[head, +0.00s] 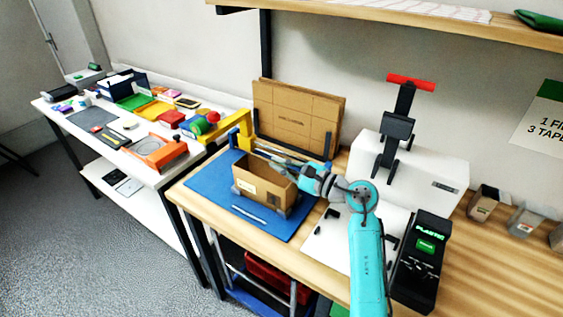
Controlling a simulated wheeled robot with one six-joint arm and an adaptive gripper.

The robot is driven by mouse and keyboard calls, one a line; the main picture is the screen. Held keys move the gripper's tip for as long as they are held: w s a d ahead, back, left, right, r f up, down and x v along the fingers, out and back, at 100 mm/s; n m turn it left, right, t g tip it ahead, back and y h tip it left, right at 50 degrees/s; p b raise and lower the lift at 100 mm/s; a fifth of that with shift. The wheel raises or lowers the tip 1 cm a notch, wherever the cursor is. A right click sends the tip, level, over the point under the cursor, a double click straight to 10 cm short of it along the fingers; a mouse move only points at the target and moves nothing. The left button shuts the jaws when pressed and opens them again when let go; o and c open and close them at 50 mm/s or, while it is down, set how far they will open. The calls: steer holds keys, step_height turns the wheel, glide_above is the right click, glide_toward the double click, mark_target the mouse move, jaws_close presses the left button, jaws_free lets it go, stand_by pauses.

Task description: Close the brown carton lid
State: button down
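The brown carton (265,196) stands upright on the blue mat (206,187) on the wooden bench. Its top looks open and its inside shows. A pale label is on its front wall. Which flap is the lid, and how it lies, is hard to tell here, as my arm covers part of the carton's far right side. My gripper (262,150) reaches in from the right, level, over the carton's far edge, pointing left. Its fingers are small and partly lost against the brown behind. I cannot tell whether it touches the carton.
A yellow object (243,128) stands just behind the carton, left of upright cardboard sheets (297,115). A white strip (248,214) lies on the mat in front. A white box (425,165) and a black device (422,262) stand right. A cluttered white table (80,135) is left.

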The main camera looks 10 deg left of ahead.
steer(key=shift+s+f, duration=0.1)
steer(key=shift+f, duration=0.25)
steer(key=c, duration=1.4)
jaws_free()
steer(key=shift+o, duration=0.2)
steer(key=shift+r, duration=0.1)
steer(key=shift+s+d, duration=0.1)
steer(key=shift+d, duration=0.4)
steer(key=v, duration=1.1)
